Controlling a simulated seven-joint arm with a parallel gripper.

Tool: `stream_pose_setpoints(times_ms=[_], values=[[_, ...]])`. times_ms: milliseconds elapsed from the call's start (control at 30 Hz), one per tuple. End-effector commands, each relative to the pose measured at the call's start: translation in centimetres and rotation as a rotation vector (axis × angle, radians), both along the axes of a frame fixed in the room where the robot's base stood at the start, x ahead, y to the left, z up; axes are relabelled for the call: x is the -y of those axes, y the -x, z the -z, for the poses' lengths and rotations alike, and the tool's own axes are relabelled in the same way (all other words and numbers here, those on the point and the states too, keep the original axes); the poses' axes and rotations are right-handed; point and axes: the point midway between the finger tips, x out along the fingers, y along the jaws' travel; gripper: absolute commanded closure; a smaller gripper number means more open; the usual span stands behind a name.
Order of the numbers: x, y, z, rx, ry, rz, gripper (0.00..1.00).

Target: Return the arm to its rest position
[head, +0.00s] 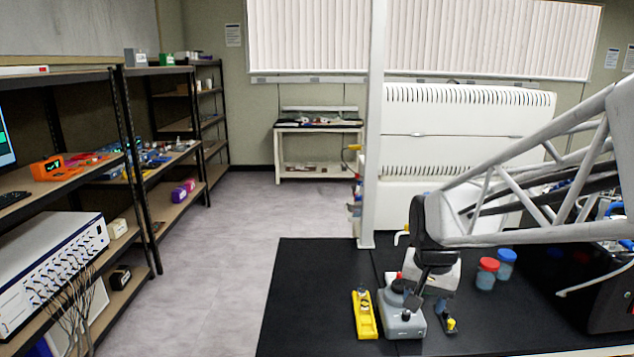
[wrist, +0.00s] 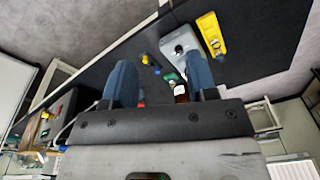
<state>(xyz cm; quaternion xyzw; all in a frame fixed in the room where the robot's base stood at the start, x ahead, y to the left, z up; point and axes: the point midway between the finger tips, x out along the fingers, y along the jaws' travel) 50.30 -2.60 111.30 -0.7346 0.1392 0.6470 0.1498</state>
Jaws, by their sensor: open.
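My gripper (wrist: 160,78) shows in the wrist view as two blue fingers held apart, with no object clasped between them. In the head view my arm reaches in from the right, and its dark wrist end hangs over the black bench mat (head: 310,275). There it partly covers a grey device (head: 402,326) with a dark knob. The same grey device shows beyond the fingers in the wrist view (wrist: 178,50). A small brown bottle (wrist: 181,92) with a white label appears beside the right finger; whether it touches is unclear.
A yellow holder (head: 364,316) lies left of the grey device. A red-capped jar (head: 487,273) and a blue-capped jar (head: 506,264) stand right of my wrist. A white post (head: 373,130) rises at the bench's back. The mat's left part is clear.

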Motion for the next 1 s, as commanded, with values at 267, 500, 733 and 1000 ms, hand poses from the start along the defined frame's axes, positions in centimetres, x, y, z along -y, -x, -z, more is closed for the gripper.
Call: stream_pose_setpoints(times_ms=[267,500,733,1000], values=[[-1.0,7.0,-2.1,0.040,0.021,-0.138,0.47],[-1.7,12.8,-2.8,0.071,0.043,-0.258,0.47],[-2.1,17.1,-2.7,0.093,0.061,-0.349,0.47],[-2.2,18.8,-2.5,0.102,0.070,-0.387,0.47]])
